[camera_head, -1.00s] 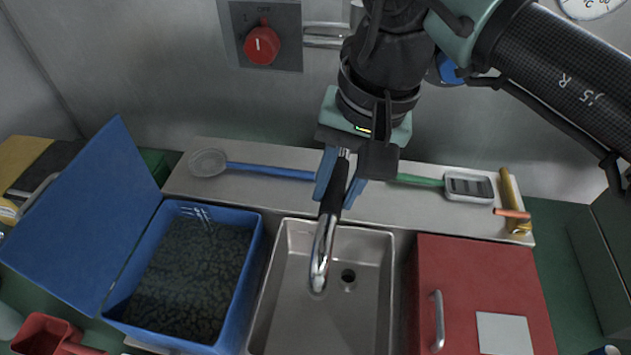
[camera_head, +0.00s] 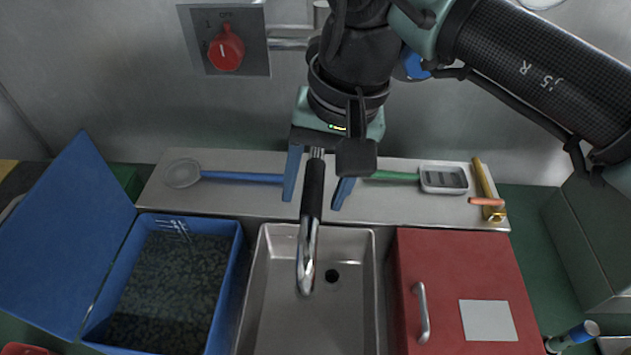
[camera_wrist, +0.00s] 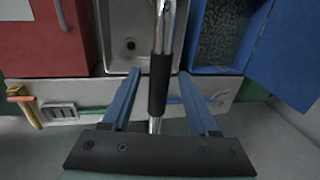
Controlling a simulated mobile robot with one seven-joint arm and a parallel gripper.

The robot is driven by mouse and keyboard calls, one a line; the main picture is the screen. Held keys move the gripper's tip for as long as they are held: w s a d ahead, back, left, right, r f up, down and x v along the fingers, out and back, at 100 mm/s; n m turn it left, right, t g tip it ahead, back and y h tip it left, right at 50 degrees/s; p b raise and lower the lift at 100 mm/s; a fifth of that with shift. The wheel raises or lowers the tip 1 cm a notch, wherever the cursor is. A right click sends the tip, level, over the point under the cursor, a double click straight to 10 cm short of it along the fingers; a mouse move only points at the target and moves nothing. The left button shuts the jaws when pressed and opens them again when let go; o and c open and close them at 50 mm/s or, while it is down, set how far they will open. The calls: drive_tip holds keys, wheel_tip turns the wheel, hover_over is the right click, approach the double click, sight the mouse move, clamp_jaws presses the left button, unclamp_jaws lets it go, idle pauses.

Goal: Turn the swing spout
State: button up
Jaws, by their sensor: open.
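The swing spout (camera_head: 307,250) is a chrome tube with a black grip sleeve (camera_head: 313,185). It points out over the steel sink (camera_head: 265,285), and its tip is left of the drain hole. In the wrist view the spout's black sleeve (camera_wrist: 160,85) stands upright between my two blue fingers. My gripper (camera_head: 316,205) is open, with one finger on each side of the sleeve and a visible gap on both sides. The spout's base is hidden behind my gripper body.
A blue bin of dark beans (camera_head: 240,250) with its lid open stands left of the sink. A red box (camera_head: 450,255) with a handle stands on the right. A blue-handled strainer (camera_head: 185,174) and a green-handled tool (camera_head: 445,179) lie on the ledge. A red switch (camera_head: 226,48) is on the wall.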

wheel_tip(320, 180, up, 13)
drive_tip(key=d+b, duration=0.1)
drive_tip(key=d, duration=0.1)
drive_tip(key=shift+d, duration=0.25)
drive_tip(key=shift+f, duration=0.1)
